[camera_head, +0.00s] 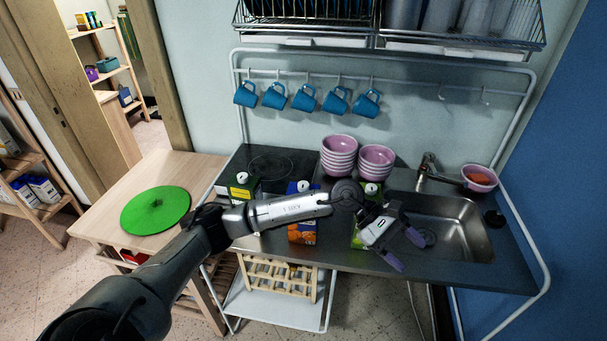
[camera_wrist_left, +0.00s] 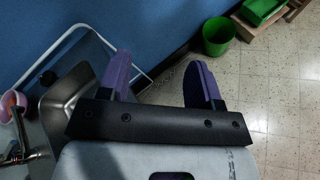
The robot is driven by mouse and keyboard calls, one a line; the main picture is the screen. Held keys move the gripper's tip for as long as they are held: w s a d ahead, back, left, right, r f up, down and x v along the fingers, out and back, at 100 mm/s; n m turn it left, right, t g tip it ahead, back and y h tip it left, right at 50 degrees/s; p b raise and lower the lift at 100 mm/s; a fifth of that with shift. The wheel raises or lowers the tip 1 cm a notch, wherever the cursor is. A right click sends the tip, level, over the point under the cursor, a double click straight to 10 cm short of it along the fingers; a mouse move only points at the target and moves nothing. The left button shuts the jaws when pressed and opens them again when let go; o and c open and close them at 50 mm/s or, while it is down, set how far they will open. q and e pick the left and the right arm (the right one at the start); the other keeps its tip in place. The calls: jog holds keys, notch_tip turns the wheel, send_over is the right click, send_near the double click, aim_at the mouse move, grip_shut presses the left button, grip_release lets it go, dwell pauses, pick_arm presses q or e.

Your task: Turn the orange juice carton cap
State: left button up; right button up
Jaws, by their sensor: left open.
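A blue carton with orange fruit pictured on its front (camera_head: 302,234) stands on the dark counter, with a white cap (camera_head: 303,186) on top. My left arm crosses in front of its middle. A carton with a white cap (camera_head: 242,180) stands to its left, and a green carton (camera_head: 371,189) to its right, partly hidden by my arm. My left gripper (camera_head: 403,250) is to the right of the cartons, by the sink's left front edge, apart from all caps. Its purple fingers are spread and empty in the left wrist view (camera_wrist_left: 158,60). My right gripper is not visible.
Stacked pink bowls (camera_head: 340,158) stand behind the cartons. The sink (camera_head: 452,228) and tap (camera_head: 428,168) are to the right, with a pink bowl (camera_head: 480,178) behind. Blue mugs (camera_head: 305,98) hang above. A green round mat (camera_head: 156,210) lies on the wooden table at left.

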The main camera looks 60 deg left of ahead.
pick_arm(q)
jog(key=a+r+m+g+y+p, duration=0.1)
jog(key=a+r+m+y, duration=0.2)
jog(key=a, duration=0.6)
jog(key=a+r+g+y+p, duration=0.1)
jog(key=a+r+y, duration=0.2)
jog(key=a+y, duration=0.35)
notch_tip(320, 180, up, 6)
jog(key=g+y, duration=0.2)
jog(key=y, duration=0.1)
send_over(303, 184)
jog(key=shift+m+g, duration=0.3)
notch_tip(303, 184, down, 13)
jog(key=shift+f+b, duration=0.15)
jog(key=shift+b, duration=0.8)
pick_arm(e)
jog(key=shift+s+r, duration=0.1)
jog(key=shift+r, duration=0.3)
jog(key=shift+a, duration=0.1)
pick_arm(q)
jog(key=c, duration=0.9)
